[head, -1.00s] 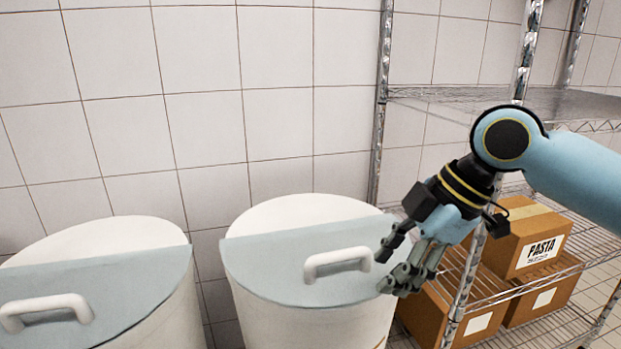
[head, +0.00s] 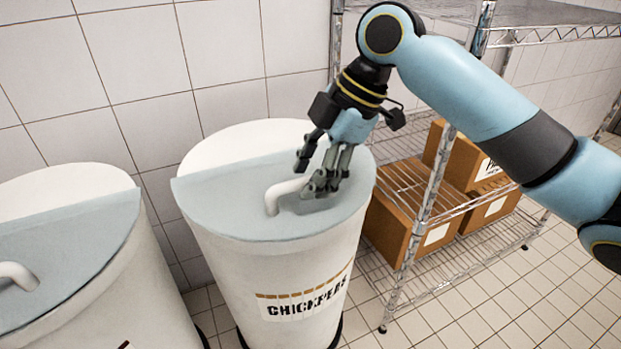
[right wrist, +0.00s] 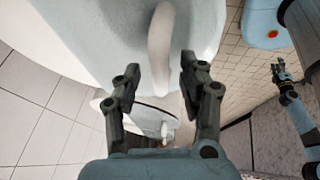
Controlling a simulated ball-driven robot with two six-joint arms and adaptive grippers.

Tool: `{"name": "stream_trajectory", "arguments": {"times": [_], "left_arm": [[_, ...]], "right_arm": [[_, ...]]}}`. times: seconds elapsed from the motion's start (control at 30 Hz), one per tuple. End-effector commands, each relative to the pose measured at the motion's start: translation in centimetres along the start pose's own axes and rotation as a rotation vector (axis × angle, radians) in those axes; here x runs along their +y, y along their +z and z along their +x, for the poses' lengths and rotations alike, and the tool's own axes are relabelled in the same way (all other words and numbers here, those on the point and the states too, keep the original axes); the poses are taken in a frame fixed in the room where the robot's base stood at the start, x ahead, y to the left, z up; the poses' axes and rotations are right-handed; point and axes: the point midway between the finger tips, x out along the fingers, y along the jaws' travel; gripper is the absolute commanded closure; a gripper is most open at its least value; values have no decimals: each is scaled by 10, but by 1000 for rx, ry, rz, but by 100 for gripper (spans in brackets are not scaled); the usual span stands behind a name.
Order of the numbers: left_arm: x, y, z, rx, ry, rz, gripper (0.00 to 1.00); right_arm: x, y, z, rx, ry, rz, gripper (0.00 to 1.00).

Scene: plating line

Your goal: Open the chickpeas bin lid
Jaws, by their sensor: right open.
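The chickpeas bin (head: 268,272) is a white round bin with a "CHICKPEAS" label on its front. Its pale blue half lid (head: 232,205) lies shut, with a white bar handle (head: 273,198) on it. My right gripper (head: 308,177) is over the lid at the handle's right end, with its fingers pointing down. In the right wrist view the handle (right wrist: 160,45) lies ahead, between the open fingers (right wrist: 160,75), with gaps on both sides. My left gripper (right wrist: 282,70) shows small at the right of the right wrist view; its opening is unclear.
A similar white bin (head: 105,270) with a blue lid stands at the left. A wire shelf (head: 430,205) with cardboard boxes (head: 395,220) stands close at the right. A tiled wall (head: 170,60) is behind. The floor at the front right is clear.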

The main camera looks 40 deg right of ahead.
Motion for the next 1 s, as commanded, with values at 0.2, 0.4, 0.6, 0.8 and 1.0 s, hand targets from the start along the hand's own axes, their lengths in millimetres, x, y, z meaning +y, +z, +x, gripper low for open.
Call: {"name": "stream_trajectory", "arguments": {"times": [0.2, 0.4, 0.6, 0.8, 1.0], "left_arm": [[0, 0, 1, 0, 0, 0, 60], [0, 0, 1, 0, 0, 0, 60], [0, 0, 1, 0, 1, 0, 60], [0, 0, 1, 1, 1, 0, 60], [0, 0, 1, 1, 1, 0, 60]], "right_arm": [[0, 0, 4, -1, 0, -1, 58], [0, 0, 3, -1, 1, 0, 70], [0, 0, 3, -1, 0, 0, 96], [0, 0, 3, -1, 0, 0, 100], [0, 0, 3, -1, 0, 0, 100]]}}
